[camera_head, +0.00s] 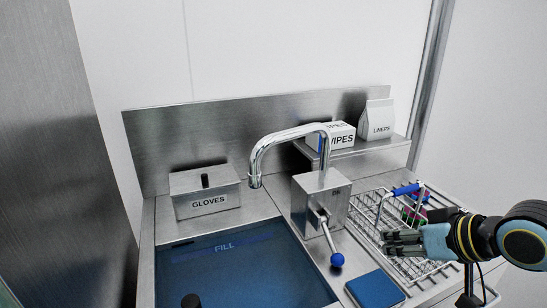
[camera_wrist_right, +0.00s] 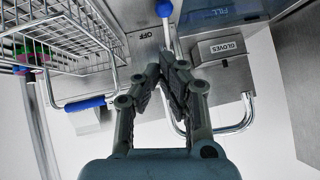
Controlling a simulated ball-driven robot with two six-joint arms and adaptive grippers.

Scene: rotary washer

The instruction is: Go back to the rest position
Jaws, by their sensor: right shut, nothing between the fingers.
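My right gripper (camera_head: 400,243) comes in from the right in the head view, above the front part of a wire basket (camera_head: 420,264). In the right wrist view the right gripper (camera_wrist_right: 172,62) has its fingertips together with nothing between them. A lever with a blue ball knob (camera_head: 337,260) hangs from the metal faucet box (camera_head: 318,197), to the left of my gripper. The lever's blue knob also shows in the wrist view (camera_wrist_right: 164,9), past the fingertips and apart from them. My left gripper is not in view.
The faucet (camera_head: 285,140) arches over a blue-filled sink (camera_head: 240,270). A gloves box (camera_head: 205,193) sits at the back left. A wipes box (camera_head: 335,136) and liners bag (camera_head: 377,118) stand on the shelf. The basket has a blue handle (camera_head: 406,190). A blue block (camera_head: 375,289) lies at the front.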

